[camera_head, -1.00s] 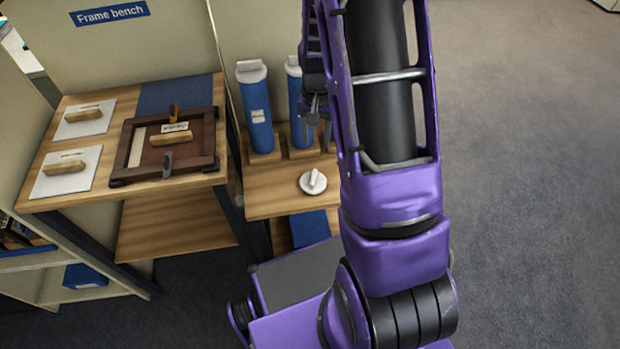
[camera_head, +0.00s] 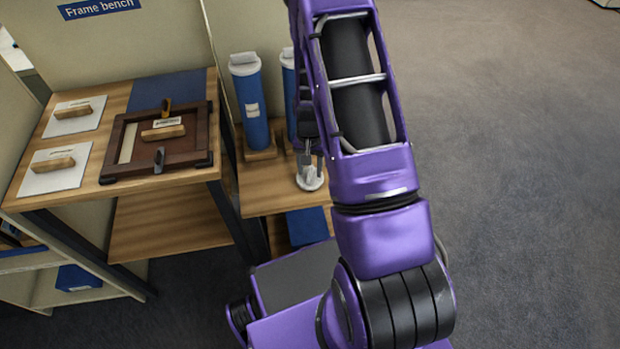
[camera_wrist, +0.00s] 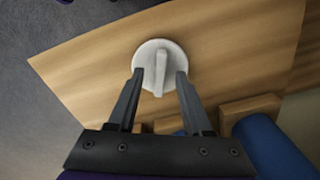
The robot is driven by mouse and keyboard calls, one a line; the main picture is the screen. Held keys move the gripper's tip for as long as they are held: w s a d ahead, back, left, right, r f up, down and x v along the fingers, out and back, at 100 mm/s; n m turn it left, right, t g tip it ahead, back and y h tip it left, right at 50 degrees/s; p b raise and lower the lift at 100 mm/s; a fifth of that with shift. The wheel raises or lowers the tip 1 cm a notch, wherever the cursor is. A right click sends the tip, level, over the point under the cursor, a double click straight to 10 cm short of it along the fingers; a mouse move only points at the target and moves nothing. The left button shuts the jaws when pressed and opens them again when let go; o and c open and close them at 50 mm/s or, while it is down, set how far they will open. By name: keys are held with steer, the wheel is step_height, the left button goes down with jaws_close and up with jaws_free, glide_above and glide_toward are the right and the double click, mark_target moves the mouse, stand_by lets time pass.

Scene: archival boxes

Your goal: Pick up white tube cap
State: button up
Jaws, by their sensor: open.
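The white tube cap (camera_wrist: 170,52) is a round disc with a raised bar-shaped grip across it. It lies on the wooden shelf top with the bar facing up. In the head view the cap (camera_head: 311,181) is partly covered by my gripper (camera_head: 309,168). In the wrist view my gripper (camera_wrist: 160,74) is open, with one finger on each side of the bar and the fingertips overlapping the near part of the disc. The bar's near end lies between the fingertips. I cannot tell how high the fingertips are above the cap.
Two blue tubes with white caps, one at the left (camera_head: 252,105), stand in wooden holders just behind. A blue tube (camera_wrist: 268,148) is close to my gripper's right. The frame bench (camera_head: 120,190) with a dark wooden frame (camera_head: 192,160) is at the left. Open floor lies right.

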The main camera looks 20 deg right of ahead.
steer(key=shift+f, duration=0.25)
jaws_close()
stand_by(0.3)
